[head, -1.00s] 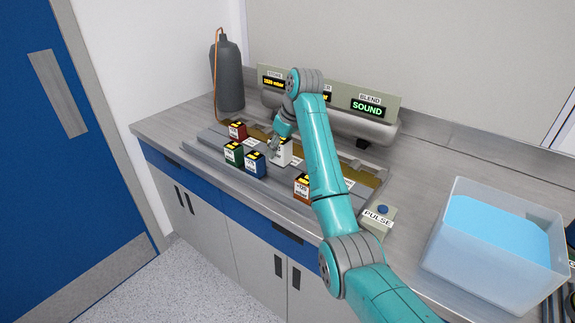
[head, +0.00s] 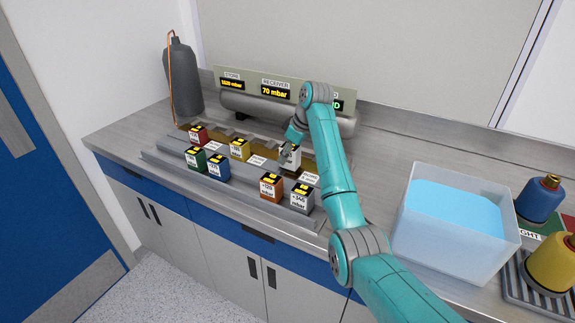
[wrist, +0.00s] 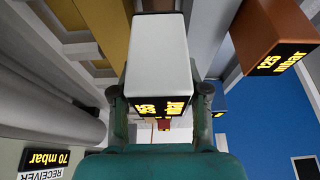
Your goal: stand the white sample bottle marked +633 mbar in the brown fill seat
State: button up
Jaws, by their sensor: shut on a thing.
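The white sample bottle (head: 293,160) is held by my gripper (head: 288,152) over the right part of the rack. In the wrist view the white bottle (wrist: 160,55) fills the middle, between my two fingers (wrist: 160,95). Its amber display is partly covered and I cannot read it fully. A brown strip (head: 262,148) runs along the back of the rack, partly behind the bottles and my arm. I cannot tell which part is the fill seat, nor whether the bottle touches the rack.
Red (head: 197,135), yellow (head: 239,150), green (head: 195,158), blue (head: 218,167), orange (head: 270,187) and grey (head: 301,198) bottles stand close by on the rack (head: 245,195). The receiver tank (head: 240,104) lies behind. A clear blue-filled tub (head: 455,220) stands right.

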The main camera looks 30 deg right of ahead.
aim_at(287, 164)
jog(key=shift+f, duration=1.95)
jog(key=o, duration=1.2)
jog(key=shift+f, duration=0.15)
jog(key=shift+o, duration=0.2)
